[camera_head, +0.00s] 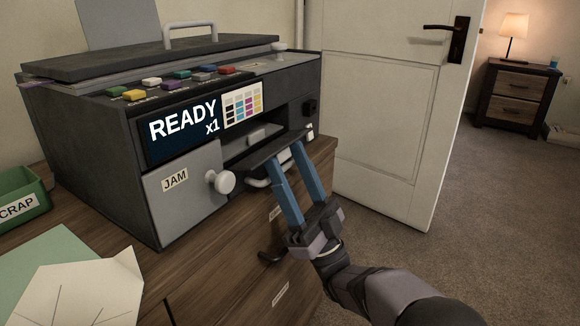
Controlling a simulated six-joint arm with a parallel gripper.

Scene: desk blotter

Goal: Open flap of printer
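The dark grey printer (85,130) stands on a wooden cabinet, its screen reading READY x1. A grey panel labelled JAM (185,195) on its front left looks closed, with a round white knob (220,182) on its right side. My gripper (285,156) has two blue fingers, parted, to the right of the knob. The fingertips overlap the front edge of a dark tray (262,151) that sticks out of the printer's slot. I cannot tell whether they touch it. A white handle (258,183) shows below the tray, partly hidden by the fingers.
Colored buttons (170,79) line the printer top, under a lid with a metal handle (190,30). A green SCRAP bin (22,190) and loose papers (75,285) lie at left. A white door (385,110) stands behind at right. Open carpet lies right of the cabinet.

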